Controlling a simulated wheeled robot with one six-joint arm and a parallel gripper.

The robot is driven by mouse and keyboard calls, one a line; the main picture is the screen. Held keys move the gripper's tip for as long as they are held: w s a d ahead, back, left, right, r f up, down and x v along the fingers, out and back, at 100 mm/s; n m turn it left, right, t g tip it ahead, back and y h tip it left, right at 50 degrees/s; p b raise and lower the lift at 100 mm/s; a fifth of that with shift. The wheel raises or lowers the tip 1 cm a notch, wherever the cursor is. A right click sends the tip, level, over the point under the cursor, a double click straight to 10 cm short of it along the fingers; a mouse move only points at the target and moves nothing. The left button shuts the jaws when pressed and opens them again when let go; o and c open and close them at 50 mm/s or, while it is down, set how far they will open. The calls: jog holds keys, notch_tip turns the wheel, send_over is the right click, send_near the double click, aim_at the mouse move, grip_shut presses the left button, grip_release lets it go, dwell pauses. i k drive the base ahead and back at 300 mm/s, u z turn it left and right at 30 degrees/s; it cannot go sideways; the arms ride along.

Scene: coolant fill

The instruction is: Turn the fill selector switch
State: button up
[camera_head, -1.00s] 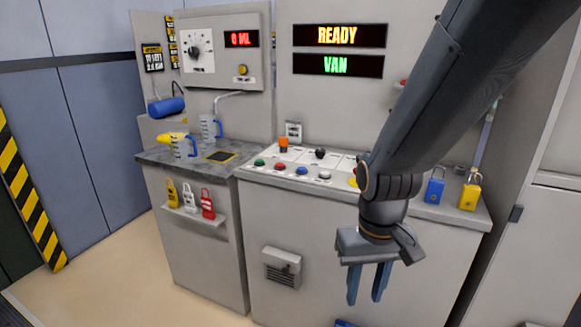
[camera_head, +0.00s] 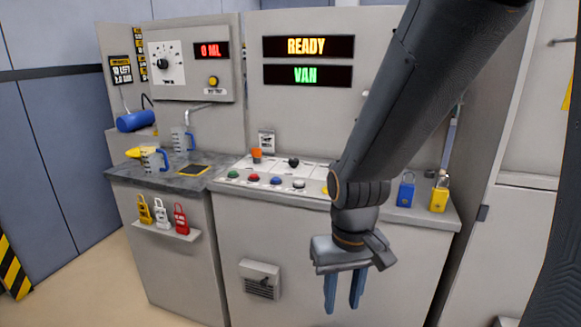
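A round black dial (camera_head: 163,62) on a white marked plate sits on the upper left panel, beside a red "0 ML" display (camera_head: 211,50). A black knob (camera_head: 293,162) stands on the console top. Which of these is the fill selector switch I cannot tell for sure, as the labels are too small to read. My gripper (camera_head: 343,305) hangs pointing down in front of the console, low and right of both. Its two fingers are apart with nothing between them. My arm covers part of the console's right side.
The console (camera_head: 330,245) carries an orange-topped control (camera_head: 256,155) and several coloured buttons. The displays read READY (camera_head: 307,46) and VAN (camera_head: 307,75).

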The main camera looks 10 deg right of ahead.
aim_at(293, 162)
jog(key=z, duration=0.25)
jog(key=k, duration=0.35)
jog(key=u, duration=1.05)
jog(key=i, duration=0.65)
jog(key=z, duration=0.6)
jog(key=i, duration=0.65)
jog(key=z, duration=0.6)
